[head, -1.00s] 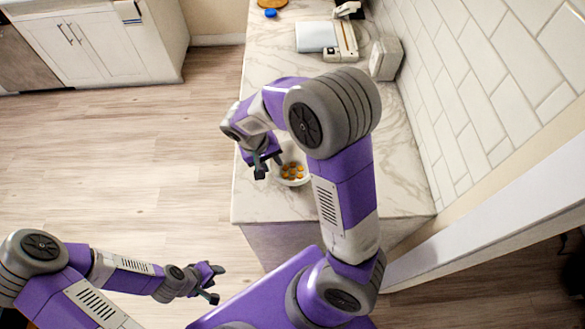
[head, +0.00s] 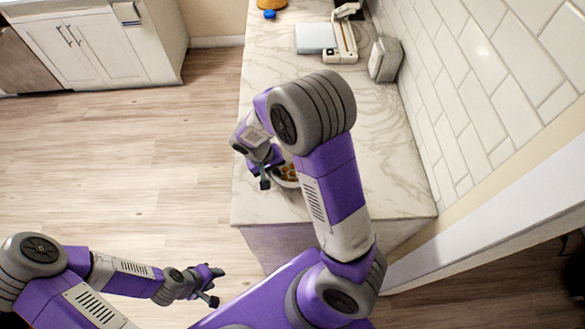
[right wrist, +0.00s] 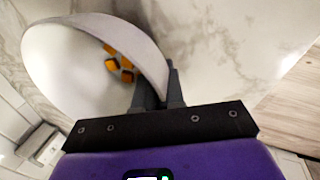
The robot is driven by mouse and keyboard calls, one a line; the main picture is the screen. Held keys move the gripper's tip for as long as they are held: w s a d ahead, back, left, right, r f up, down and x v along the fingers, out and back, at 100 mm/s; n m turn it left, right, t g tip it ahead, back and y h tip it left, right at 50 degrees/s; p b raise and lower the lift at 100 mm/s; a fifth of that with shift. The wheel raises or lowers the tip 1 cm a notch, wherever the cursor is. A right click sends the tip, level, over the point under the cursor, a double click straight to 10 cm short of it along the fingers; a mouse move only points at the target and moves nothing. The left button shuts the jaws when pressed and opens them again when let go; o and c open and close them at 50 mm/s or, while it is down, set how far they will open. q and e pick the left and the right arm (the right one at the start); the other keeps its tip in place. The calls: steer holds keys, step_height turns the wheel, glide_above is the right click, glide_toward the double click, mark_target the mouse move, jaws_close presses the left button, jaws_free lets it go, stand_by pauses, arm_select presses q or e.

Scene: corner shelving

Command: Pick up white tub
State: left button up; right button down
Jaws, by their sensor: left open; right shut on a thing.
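The white tub (head: 286,183) is a round bowl with several orange pieces inside, at the front left part of the counter. My right arm hides much of it in the head view. In the right wrist view the tub (right wrist: 60,65) fills the upper left and looks tilted. My right gripper (head: 272,176) is shut on its rim, with the fingers (right wrist: 158,88) on either side of the wall. I cannot tell whether the tub touches the counter. My left gripper (head: 217,286) is open and empty, away from the counter at the lower left.
The marble counter (head: 385,190) has free room to the right of the tub. A white and beige device (head: 340,45), a grey box (head: 384,60) and a blue item (head: 270,14) stand further back. The tiled wall (head: 490,90) bounds the right side.

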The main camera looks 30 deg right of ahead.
steer(key=shift+r, duration=0.1)
step_height(320, 180, up, 10)
steer(key=shift+f+p, duration=0.1)
steer(key=shift+p, duration=0.6)
